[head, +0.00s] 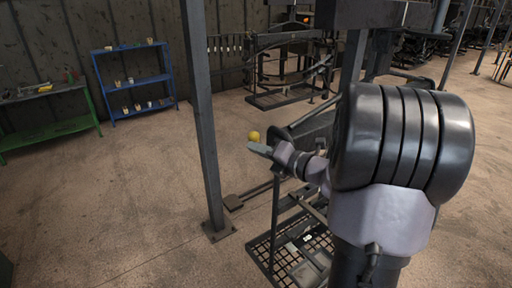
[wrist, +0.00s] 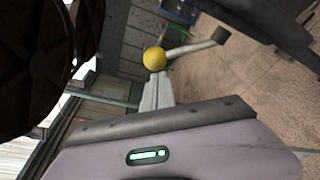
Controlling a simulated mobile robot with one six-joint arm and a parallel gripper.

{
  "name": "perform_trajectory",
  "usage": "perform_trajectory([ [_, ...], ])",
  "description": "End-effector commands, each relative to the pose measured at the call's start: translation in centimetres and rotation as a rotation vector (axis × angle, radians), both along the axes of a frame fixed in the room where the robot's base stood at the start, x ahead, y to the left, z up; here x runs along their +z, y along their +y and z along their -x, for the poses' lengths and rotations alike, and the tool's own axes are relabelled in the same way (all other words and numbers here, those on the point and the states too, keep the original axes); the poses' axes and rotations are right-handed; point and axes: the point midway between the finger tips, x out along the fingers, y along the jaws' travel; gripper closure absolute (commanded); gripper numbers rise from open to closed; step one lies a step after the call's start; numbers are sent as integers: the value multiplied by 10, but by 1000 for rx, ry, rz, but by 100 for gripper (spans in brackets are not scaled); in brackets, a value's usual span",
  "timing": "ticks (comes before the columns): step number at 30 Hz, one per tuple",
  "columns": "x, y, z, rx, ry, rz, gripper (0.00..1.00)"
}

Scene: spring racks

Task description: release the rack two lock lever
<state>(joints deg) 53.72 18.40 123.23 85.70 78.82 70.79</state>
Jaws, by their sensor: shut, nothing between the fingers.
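A yellow ball-shaped knob (wrist: 154,58) shows just beyond the fingertips of my gripper (wrist: 157,80) in the wrist view. A pale bar (wrist: 190,48) runs from near the knob to a dark block at the upper right; it looks like part of the lever. In the head view the knob (head: 254,135) shows right above the tip of my gripper (head: 254,147). My gripper is shut and empty. I cannot tell whether the fingertips touch the knob. The lever's shaft is not clear in the head view, where my arm hides much of the rack.
A grey steel post (head: 203,120) stands left of my gripper. A dark mesh platform (head: 262,250) lies below. A blue shelf (head: 133,79) and a green bench (head: 50,130) stand at the far left. Large dark round parts (wrist: 32,60) fill the wrist view's left side. The left floor is open.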

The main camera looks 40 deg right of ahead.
Motion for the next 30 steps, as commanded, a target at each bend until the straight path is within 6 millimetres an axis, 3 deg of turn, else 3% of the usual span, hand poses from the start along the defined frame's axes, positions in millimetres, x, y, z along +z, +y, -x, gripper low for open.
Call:
perform_trajectory([
  [12, 25, -21, 1, -2, -17, -278, 100],
  [23, 33, -46, 3, -1, -35, -590, 100],
  [30, 34, -60, 4, -2, -36, -589, 100],
])
